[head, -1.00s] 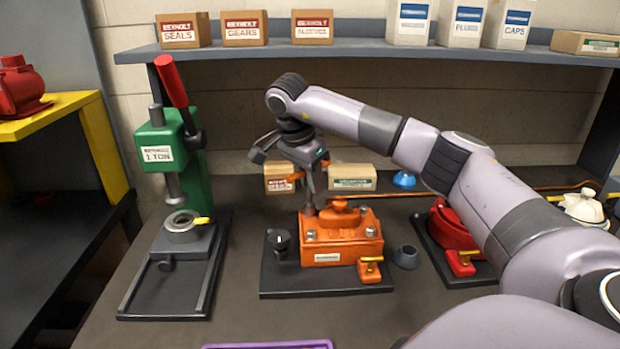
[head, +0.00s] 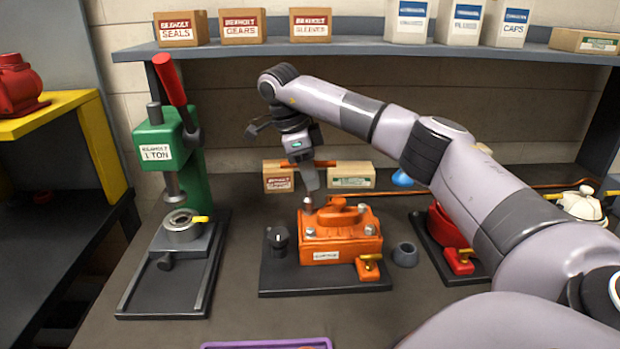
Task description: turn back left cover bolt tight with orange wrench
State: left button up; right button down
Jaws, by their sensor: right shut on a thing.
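The orange motor housing (head: 340,247) sits on a dark base plate (head: 285,285) in the middle of the bench, its cover held by grey bolts at the corners. The back left cover bolt (head: 308,205) shows just below my right gripper (head: 311,187). That gripper points down behind the cover and is shut on the orange wrench (head: 335,164), whose bar reaches out to the right above the small boxes. Its grip point is partly hidden by the fingers. The wrench appears raised above the bolt; I see no contact. My left gripper is out of view.
A green press (head: 190,165) with a red lever stands left. A red motor (head: 445,228) sits right, partly behind my right arm. Small boxes (head: 350,176) stand behind the housing. A grey ring (head: 405,254) lies beside it. A purple tray (head: 265,345) edges the front.

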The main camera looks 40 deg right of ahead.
aim_at(314, 161)
jog(key=shift+r, duration=0.5)
jog(key=shift+r, duration=2.5)
